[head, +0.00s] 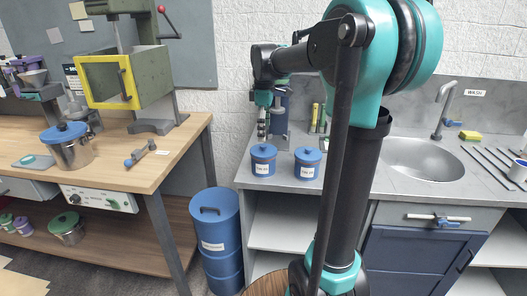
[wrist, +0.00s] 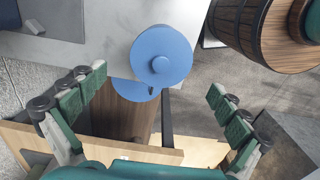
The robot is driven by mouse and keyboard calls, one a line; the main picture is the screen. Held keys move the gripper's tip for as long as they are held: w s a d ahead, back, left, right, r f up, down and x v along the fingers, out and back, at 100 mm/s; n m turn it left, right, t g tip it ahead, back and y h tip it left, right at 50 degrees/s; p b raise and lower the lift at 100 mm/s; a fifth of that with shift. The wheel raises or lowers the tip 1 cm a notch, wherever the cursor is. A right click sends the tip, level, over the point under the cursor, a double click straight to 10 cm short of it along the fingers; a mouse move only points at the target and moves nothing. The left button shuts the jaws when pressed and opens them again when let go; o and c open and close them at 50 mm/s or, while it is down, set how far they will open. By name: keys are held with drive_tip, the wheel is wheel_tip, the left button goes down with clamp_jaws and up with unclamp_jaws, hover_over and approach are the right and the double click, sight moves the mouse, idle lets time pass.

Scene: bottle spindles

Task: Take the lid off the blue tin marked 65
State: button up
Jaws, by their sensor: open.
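Two blue tins with blue knobbed lids stand side by side on the grey counter in the head view, the left tin (head: 263,161) and the right tin (head: 307,164). Each has a white label, too small to read, so I cannot tell which is marked 65. Both lids are on. My gripper (head: 263,130) hangs above the left tin, apart from it. In the wrist view my open, empty gripper (wrist: 158,86) has its fingers spread wide. One round blue lid (wrist: 174,47) with a knob shows beyond the fingertips; which tin it belongs to is unclear.
A blue drum (head: 219,245) stands on the floor between the counter and the wooden workbench (head: 120,165). Behind the tins stand a blue device (head: 280,107) and some upright bottles. A sink (head: 425,160) lies to the right. Another blue-lidded pot (head: 68,148) stands on the workbench.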

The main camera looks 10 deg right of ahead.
sight(264, 146)
wheel_tip(264, 146, down, 5)
drive_tip(key=shift+s+a+r, duration=0.1)
drive_tip(key=shift+c, duration=0.2)
drive_tip(key=c, duration=2.1)
